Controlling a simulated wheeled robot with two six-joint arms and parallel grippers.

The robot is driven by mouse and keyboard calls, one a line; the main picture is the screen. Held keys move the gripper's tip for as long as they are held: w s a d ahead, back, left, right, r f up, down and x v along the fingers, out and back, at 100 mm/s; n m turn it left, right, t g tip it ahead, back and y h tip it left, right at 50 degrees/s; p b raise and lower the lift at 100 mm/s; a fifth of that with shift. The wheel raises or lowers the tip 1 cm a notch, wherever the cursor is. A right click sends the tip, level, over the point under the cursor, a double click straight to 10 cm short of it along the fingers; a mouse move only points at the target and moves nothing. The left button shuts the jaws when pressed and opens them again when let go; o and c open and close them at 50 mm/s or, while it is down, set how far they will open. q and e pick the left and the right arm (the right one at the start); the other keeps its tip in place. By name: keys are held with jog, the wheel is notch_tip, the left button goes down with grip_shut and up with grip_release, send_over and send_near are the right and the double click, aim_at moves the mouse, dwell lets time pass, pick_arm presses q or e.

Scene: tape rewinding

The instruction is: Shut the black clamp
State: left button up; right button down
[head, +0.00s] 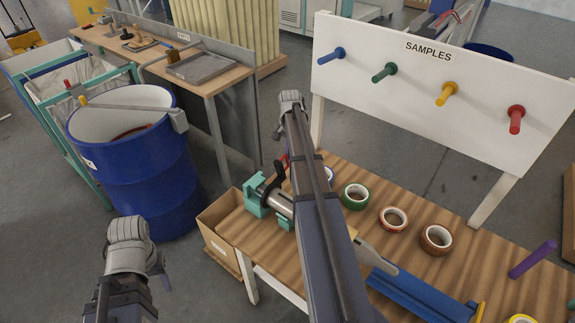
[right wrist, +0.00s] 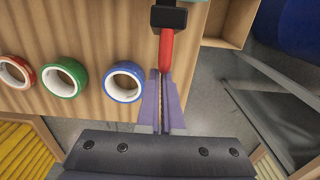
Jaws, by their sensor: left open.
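The black clamp (head: 274,175) stands at the teal-ended machine (head: 256,197) on the wooden workbench, and part of it is hidden behind my right arm in the head view. In the right wrist view its black block (right wrist: 168,17) is at the top, with a red handle (right wrist: 167,48) pointing down toward my right gripper (right wrist: 162,74). The right fingers are close together at the handle's tip; whether they touch it I cannot tell. The right gripper is hidden in the head view. My left gripper (head: 161,272) is open and empty at the lower left, away from the workbench.
Blue (right wrist: 124,82), green (head: 355,196), red (head: 393,219) and brown (head: 436,240) tape rolls lie along the bench. A SAMPLES board (head: 430,75) with coloured pegs stands behind. A cardboard box (head: 222,230) and blue drum (head: 140,175) are left of it.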

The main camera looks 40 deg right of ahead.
aim_at(280, 162)
jog(key=a, duration=0.1)
jog(key=s+a+r+p, duration=0.1)
jog(key=a, duration=0.1)
jog(key=a+r, duration=0.1)
jog(key=shift+s+a+r+p, duration=0.15)
jog(key=shift+s+a+p, duration=0.05)
jog(key=shift+s+p, duration=0.15)
pick_arm(q)
jog(key=shift+s+a+r, duration=0.1)
jog(key=shift+a+r, duration=0.05)
jog(key=shift+r, duration=0.35)
jog(key=shift+s+a+r, duration=0.1)
jog(key=shift+r, duration=0.35)
pick_arm(e)
jog(key=shift+a, duration=0.15)
jog(key=shift+s+a+r, duration=0.1)
jog(key=shift+s+a, duration=0.15)
jog(key=shift+a, duration=0.3)
jog(key=a, duration=0.2)
jog(key=shift+s+a+r, duration=0.15)
jog(key=shift+s+a, duration=0.1)
jog(key=shift+a, duration=0.15)
pick_arm(q)
jog(key=shift+w+d+r+p, duration=0.1)
jog(key=shift+w+r+p, duration=0.1)
jog(key=shift+r+p, duration=0.25)
pick_arm(e)
jog(key=shift+s+a+r, duration=0.1)
jog(key=shift+s+a, duration=0.1)
jog(key=shift+a, duration=1)
